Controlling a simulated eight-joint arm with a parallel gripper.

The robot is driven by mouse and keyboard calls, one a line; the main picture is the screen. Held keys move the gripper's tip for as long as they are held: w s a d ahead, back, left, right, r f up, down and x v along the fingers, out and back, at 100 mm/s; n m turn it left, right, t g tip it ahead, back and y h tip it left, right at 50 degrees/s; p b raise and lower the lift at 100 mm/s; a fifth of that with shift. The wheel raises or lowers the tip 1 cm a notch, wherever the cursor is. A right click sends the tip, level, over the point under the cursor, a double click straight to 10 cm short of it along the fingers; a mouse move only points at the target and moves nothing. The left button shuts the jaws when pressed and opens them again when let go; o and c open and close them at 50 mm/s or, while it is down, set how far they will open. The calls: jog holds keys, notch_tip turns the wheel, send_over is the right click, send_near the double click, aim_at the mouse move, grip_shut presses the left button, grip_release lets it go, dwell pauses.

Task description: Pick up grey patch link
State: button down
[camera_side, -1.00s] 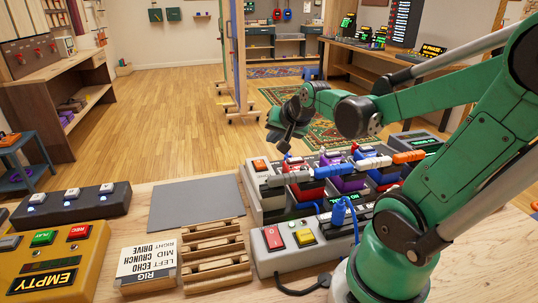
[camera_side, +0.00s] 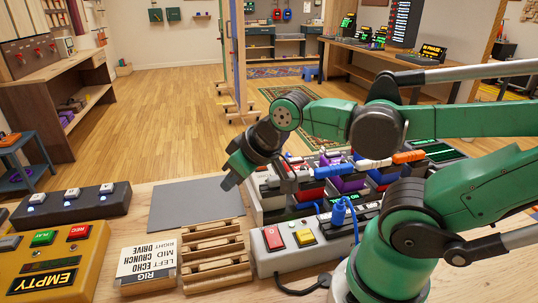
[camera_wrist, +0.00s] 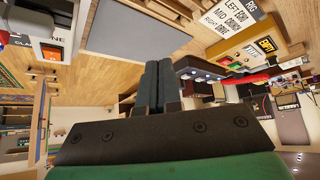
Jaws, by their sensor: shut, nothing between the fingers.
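The grey patch link (camera_side: 304,176) appears at the left end of a row of links on the rack, before the blue, white and orange ones. My gripper (camera_side: 229,184) is shut and empty, above the right edge of the grey mat and left of the link. In the wrist view my gripper's two dark fingers (camera_wrist: 156,66) lie side by side with nothing between them. I cannot make out the grey link in the wrist view.
The grey mat (camera_side: 180,208) is bare. A wooden rack (camera_side: 215,256) and a lettered sign (camera_side: 147,262) stand in front. A yellow box (camera_side: 55,258) and a dark switch strip (camera_side: 72,206) are at left. A box with red and yellow buttons (camera_side: 290,260) stands before the rack.

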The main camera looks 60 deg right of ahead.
dwell(0.3)
jog(key=c, duration=0.6)
grip_release()
jog(key=shift+o, duration=0.2)
jog(key=n+g, duration=0.7)
jog(key=n, duration=0.2)
send_over(291, 174)
jog(key=shift+f, duration=2.85)
jog(key=shift+f, duration=0.2)
